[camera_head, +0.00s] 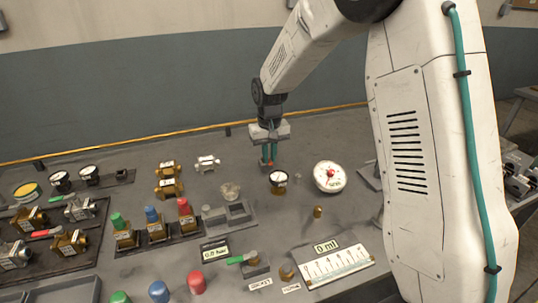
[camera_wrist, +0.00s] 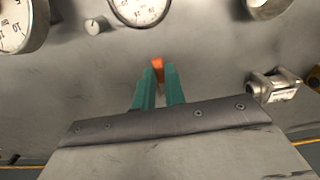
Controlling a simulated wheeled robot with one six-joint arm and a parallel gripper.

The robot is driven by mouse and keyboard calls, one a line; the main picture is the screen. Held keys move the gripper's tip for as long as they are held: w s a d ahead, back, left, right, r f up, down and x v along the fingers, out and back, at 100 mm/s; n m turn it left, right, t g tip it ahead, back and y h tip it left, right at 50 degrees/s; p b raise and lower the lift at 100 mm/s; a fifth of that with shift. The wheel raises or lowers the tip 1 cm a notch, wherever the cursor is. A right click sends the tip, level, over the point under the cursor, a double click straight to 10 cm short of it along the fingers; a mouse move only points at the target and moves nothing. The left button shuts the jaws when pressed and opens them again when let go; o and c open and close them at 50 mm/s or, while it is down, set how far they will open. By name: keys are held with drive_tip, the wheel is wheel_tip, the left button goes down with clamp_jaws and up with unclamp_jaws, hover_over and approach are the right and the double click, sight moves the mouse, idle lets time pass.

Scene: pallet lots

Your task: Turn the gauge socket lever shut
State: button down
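A lever with a green handle (camera_head: 241,258) sits on a small valve at the front of the table, behind a small white label (camera_head: 260,283) too blurred to read surely. I take it as the gauge socket lever. My gripper (camera_head: 267,164) is well behind it, over the back of the table. In the wrist view the teal fingers (camera_wrist: 159,82) are close together, with a narrow orange piece (camera_wrist: 158,64) between their tips. I cannot tell whether they grip it. The lever does not show in the wrist view.
Colour-topped valves (camera_head: 154,225) fill a rack to the left. A slanted scale board (camera_head: 335,266) lies right of the lever. A silver valve (camera_head: 207,163) stands behind.

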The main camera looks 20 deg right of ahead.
drive_tip(key=shift+a+m, duration=0.1)
drive_tip(key=shift+m, duration=0.2)
drive_tip(key=m, duration=0.2)
drive_tip(key=a+m, duration=0.1)
drive_tip(key=shift+w+a+m, duration=0.15)
drive_tip(key=shift+m, duration=0.25)
drive_tip(key=m, duration=0.2)
drive_tip(key=w+a+m, duration=0.1)
drive_tip(key=m, duration=0.1)
drive_tip(key=shift+a+m, duration=0.2)
drive_tip(key=shift+m, duration=0.1)
drive_tip(key=m, duration=0.3)
drive_tip(key=w+m, duration=0.1)
drive_tip(key=shift+w+a, duration=0.1)
drive_tip(key=shift+a, duration=0.3)
drive_tip(key=shift+w+a+m, duration=0.1)
drive_tip(key=shift+w+m, duration=0.25)
drive_tip(key=shift+m, duration=0.9)
drive_tip(key=shift+w+a+m, duration=0.1)
drive_tip(key=shift+w+m, duration=0.25)
drive_tip(key=shift+m, duration=0.9)
drive_tip(key=shift+w, duration=0.1)
drive_tip(key=c, duration=1.5)
unclamp_jaws()
drive_tip(key=shift+o, duration=0.2)
